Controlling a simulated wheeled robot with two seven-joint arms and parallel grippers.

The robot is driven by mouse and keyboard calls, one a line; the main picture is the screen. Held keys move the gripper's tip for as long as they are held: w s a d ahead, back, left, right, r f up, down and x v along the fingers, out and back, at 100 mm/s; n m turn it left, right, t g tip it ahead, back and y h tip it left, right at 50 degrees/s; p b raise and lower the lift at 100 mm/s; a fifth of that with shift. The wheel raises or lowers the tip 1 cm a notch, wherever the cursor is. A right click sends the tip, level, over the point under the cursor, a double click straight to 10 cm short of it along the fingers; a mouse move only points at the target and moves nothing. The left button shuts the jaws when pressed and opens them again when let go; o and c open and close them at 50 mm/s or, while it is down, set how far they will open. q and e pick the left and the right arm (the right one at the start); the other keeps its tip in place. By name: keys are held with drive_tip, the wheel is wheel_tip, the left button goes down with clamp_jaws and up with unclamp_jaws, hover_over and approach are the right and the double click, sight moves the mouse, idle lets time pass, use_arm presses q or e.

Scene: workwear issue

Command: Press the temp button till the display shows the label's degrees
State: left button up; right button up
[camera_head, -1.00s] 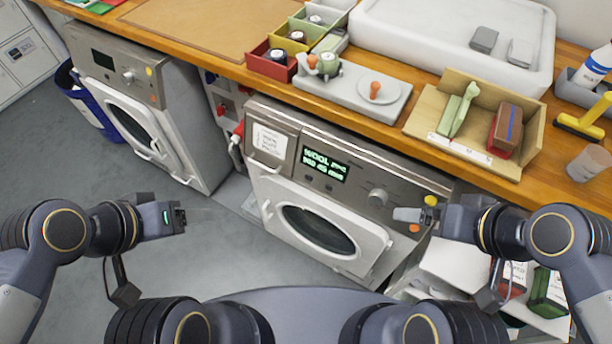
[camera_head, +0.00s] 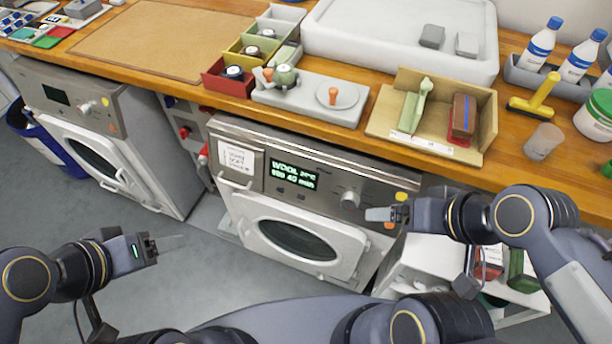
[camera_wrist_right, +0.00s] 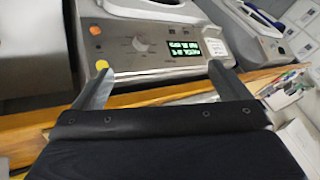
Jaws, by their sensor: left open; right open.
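The right-hand washing machine (camera_head: 330,165) has a lit green display (camera_head: 293,175) reading WOOL with smaller lines that I cannot read surely. A white paper label (camera_head: 236,157) is stuck on its panel left of the display. A dial (camera_head: 350,199), a yellow button (camera_head: 401,197) and an orange button (camera_head: 390,225) sit to the right. Small buttons show below the display. My right gripper (camera_head: 378,214) is open and empty in front of the panel's right end; the right wrist view shows the display (camera_wrist_right: 184,49) beyond its spread fingers. My left gripper (camera_head: 165,244) is open and empty over the floor.
A second washing machine (camera_head: 85,125) stands at the left with a blue bin (camera_head: 40,145) beside it. The wooden counter (camera_head: 200,88) above carries small boxes, a grey board (camera_head: 312,97), a wooden tray (camera_head: 375,122) and bottles. A white open container (camera_head: 415,262) stands below my right arm.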

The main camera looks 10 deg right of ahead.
idle(0.3)
clamp_jaws()
idle(0.6)
idle(1.0)
